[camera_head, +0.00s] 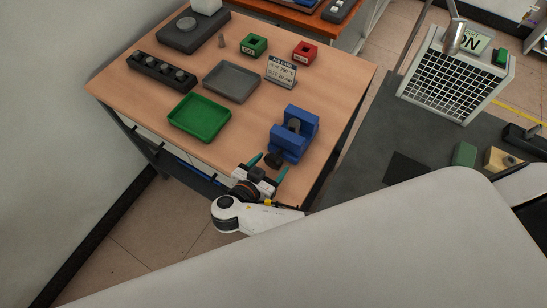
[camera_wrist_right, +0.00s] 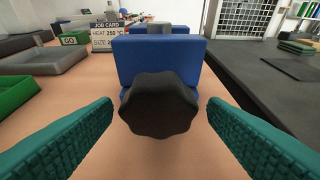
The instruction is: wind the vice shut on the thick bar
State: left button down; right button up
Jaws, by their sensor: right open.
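The blue vice (camera_head: 294,133) stands near the right front of the wooden table (camera_head: 140,98). Its dark round knob (camera_head: 273,160) faces my right gripper (camera_head: 268,168). In the right wrist view the black lobed knob (camera_wrist_right: 159,105) is in the middle, with the blue vice body (camera_wrist_right: 160,52) behind it. The green fingers of my right gripper (camera_wrist_right: 160,135) are open on either side of the knob, with gaps to both. My left gripper is not in view.
A green tray (camera_head: 200,117) and a grey tray (camera_head: 231,82) lie left of the vice. The job card (camera_head: 281,72) stands behind it. A dark block with round pieces (camera_head: 161,70) is at the left. A dark bench (camera_head: 400,135) stands to the right.

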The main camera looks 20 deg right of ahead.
jog(key=shift+x, duration=1.15)
jog(key=c, duration=1)
jog(key=shift+o, duration=0.2)
jog(key=shift+f+m+b, duration=0.3)
jog(key=shift+b, duration=0.35)
jog(key=m+t+y+b, duration=0.1)
jog(key=m+t+b, duration=0.1)
jog(key=b, duration=0.9)
jog(key=shift+f+m+t, duration=0.1)
jog(key=shift+m+t, duration=0.2)
jog(key=shift+m, duration=0.4)
jog(key=shift+w+a+r+m+y+b, duration=0.1)
jog(key=shift+r+m+y+b, duration=0.25)
jog(key=shift+b, duration=0.85)
jog(key=o, duration=1)
jog(key=shift+c, duration=0.2)
